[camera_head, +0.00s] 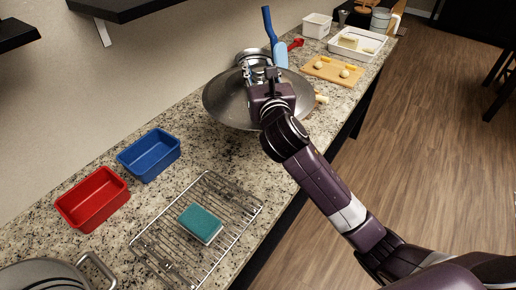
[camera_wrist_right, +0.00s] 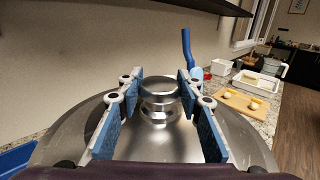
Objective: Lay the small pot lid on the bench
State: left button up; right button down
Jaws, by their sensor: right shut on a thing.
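A shiny metal pot lid (camera_head: 226,102) is over the granite bench (camera_head: 180,185), in the middle of the head view. My right gripper (camera_head: 262,72) is above it, shut on the lid's knob. In the right wrist view the knob (camera_wrist_right: 158,88) sits between the blue finger pads, with the lid's dome (camera_wrist_right: 145,140) spreading out below and to both sides. The lid looks roughly level; I cannot tell whether its rim touches the bench. The arm hides part of the lid. My left gripper is not in view.
A blue bin (camera_head: 150,154), a red bin (camera_head: 93,199) and a wire rack (camera_head: 160,245) with a teal sponge (camera_head: 200,222) are nearer. Metal cookware (camera_head: 45,272) is bottom left. Behind are a blue-handled utensil (camera_head: 269,25), a cutting board (camera_head: 320,73) and a white tray (camera_head: 375,45).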

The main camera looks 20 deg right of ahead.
jog(key=shift+w+r, duration=0.1)
jog(key=shift+w, duration=0.1)
jog(key=shift+a+f+b, duration=0.1)
jog(key=shift+f+b, duration=1.95)
jog(key=shift+f, duration=7.75)
jog(key=shift+f, duration=0.15)
jog(key=c, duration=1.4)
grip_release()
jog(key=shift+o, duration=0.2)
jog(key=s, duration=0.4)
jog(key=s+a, duration=0.1)
jog(key=s, duration=0.7)
jog(key=shift+a+b, duration=0.2)
jog(key=shift+b, duration=0.1)
